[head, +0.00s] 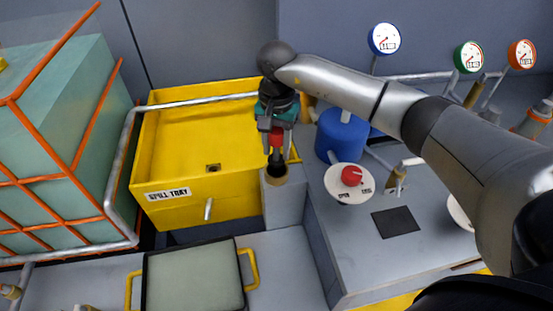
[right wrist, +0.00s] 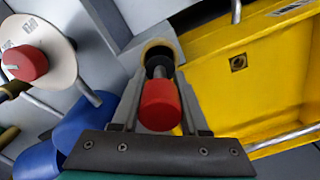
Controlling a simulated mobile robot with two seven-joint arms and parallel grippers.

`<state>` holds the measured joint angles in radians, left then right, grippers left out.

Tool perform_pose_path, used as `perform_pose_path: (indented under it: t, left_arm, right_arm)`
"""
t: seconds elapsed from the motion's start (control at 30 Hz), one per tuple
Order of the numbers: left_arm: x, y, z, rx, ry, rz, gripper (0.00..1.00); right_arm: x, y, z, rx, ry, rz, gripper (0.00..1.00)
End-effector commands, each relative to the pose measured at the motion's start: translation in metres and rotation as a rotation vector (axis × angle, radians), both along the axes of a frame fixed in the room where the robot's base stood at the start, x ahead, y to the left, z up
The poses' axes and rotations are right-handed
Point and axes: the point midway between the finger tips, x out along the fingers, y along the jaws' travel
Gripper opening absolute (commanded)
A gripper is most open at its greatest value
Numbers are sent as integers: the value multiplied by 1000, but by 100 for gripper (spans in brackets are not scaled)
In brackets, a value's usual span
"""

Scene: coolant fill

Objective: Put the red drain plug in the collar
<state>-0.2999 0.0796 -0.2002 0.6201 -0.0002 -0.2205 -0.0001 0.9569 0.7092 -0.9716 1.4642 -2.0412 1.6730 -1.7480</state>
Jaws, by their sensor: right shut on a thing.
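The red drain plug (head: 276,138) is held in my right gripper (head: 275,148), which is shut on its red head. Its dark lower end points down at the brass-rimmed collar (head: 275,180) on a grey block. In the right wrist view, the plug's red head (right wrist: 160,105) sits between the fingers, and its dark stem lines up with the collar (right wrist: 158,46). The stem's tip is at or just over the collar's opening; I cannot tell whether it has entered. My left gripper is not in view.
The yellow spill tray (head: 160,165) stands just left of the collar. A blue cylinder (head: 340,138) and a white disc with a red knob (head: 351,176) stand to the right. An orange-framed tank (head: 60,150) is at far left; gauges (head: 384,39) are at the back.

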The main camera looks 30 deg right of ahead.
Motion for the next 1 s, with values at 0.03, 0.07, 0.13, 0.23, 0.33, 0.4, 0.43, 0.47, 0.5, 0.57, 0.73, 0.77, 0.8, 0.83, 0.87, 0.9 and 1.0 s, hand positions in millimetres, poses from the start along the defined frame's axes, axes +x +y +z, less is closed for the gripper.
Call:
perform_pose_path:
  t: [0.03, 0.07, 0.13, 0.23, 0.33, 0.4, 0.43, 0.47, 0.5, 0.57, 0.73, 0.77, 0.8, 0.83, 0.87, 0.9, 1.0]
  left_arm:
    - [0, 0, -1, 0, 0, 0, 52]
    - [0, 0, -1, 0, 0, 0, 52]
    - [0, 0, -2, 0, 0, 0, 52]
    - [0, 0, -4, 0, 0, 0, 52]
    - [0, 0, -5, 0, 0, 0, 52]
    - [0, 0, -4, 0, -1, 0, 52]
    - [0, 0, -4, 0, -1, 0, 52]
    - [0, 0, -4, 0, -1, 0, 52]
    - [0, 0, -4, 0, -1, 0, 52]
    - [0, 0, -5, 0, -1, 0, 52]
    - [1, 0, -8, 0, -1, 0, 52]
    - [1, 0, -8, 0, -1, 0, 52]
    - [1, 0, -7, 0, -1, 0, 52]
    - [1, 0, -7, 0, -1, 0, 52]
    - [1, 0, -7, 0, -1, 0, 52]
    - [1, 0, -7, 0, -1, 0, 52]
    - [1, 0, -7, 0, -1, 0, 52]
  right_arm:
    - [0, 0, -5, 1, 1, 0, 0]
    - [0, 0, -8, 1, 1, -1, 0]
    - [-1, 0, -20, 1, 4, -1, 0]
    - [-1, 0, -35, 1, 4, -1, 0]
    - [0, 0, -41, 1, 1, 0, 0]
    - [0, 0, -40, 1, -1, 0, 0]
    - [0, 0, -40, 1, -1, 0, 0]
    - [0, 0, -40, 1, -1, 0, 0]
    - [0, 0, -40, 1, -1, 0, 0]
    - [0, 0, -41, 1, -1, 0, 0]
    - [0, 0, -44, 1, 1, 0, 51]
    - [0, 0, -43, 1, 1, 0, 54]
    - [0, 0, -43, 1, 1, 0, 58]
    - [0, 0, -43, 1, 1, 0, 62]
    - [0, 0, -43, 1, 1, 0, 65]
    - [0, 0, -43, 1, 1, 0, 70]
    - [0, 0, -43, 1, 1, 0, 74]
